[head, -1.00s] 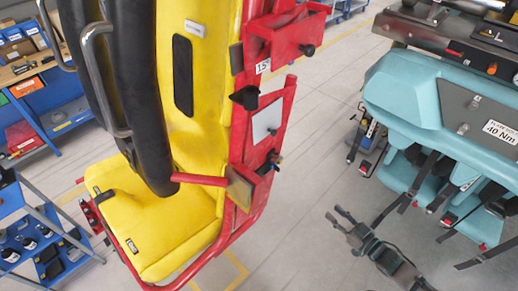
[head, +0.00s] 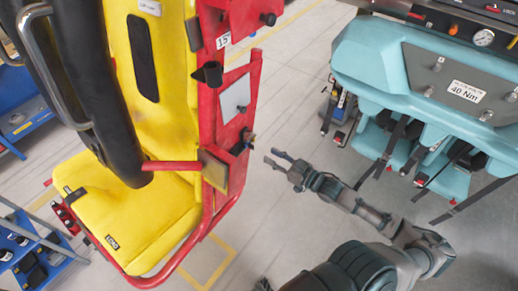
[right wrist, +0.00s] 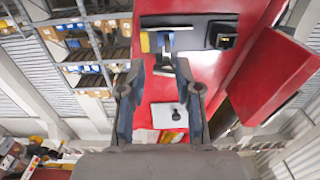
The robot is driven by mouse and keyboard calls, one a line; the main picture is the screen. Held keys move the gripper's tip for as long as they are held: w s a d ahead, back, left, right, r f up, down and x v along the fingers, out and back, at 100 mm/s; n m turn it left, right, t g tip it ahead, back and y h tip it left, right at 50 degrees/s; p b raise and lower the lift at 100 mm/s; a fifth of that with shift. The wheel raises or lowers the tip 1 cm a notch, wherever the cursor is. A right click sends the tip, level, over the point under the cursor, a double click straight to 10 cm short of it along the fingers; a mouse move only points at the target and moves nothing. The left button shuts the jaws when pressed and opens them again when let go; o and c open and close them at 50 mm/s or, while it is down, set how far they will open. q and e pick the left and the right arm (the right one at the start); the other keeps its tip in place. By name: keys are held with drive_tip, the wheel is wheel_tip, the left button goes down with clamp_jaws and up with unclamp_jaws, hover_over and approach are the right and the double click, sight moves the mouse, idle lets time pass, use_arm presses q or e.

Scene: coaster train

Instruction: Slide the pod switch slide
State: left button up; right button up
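The yellow seat pod (head: 165,215) has a red side frame (head: 222,95). On it are a pale plate with a dark knob (head: 236,100) and a small dark and blue fitting (head: 246,138) lower down, possibly the pod switch slide; I cannot tell for sure. In the right wrist view, a metal and blue piece (right wrist: 163,42) on a dark strip shows beyond the fingers, with the pale plate (right wrist: 168,118) between them. My right gripper (head: 276,159) is open and empty, just right of the frame, apart from it. My left gripper is not in view.
A teal seat unit (head: 420,75) with a 40 Nm label and hanging straps stands at the right. A black padded restraint (head: 105,110) covers the pod's left side. Blue shelves (head: 40,255) stand at the left. Grey floor is clear between the pod and the teal unit.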

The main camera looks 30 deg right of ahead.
sight(253, 149)
drive_tip(key=x, duration=0.2)
drive_tip(key=a+x, duration=0.1)
drive_tip(key=x, duration=0.3)
drive_tip(key=shift+s+a+r, duration=0.2)
drive_tip(key=shift+w+a, duration=0.2)
drive_tip(key=shift+w, duration=0.1)
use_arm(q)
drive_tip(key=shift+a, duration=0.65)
use_arm(e)
drive_tip(key=shift+d, duration=0.15)
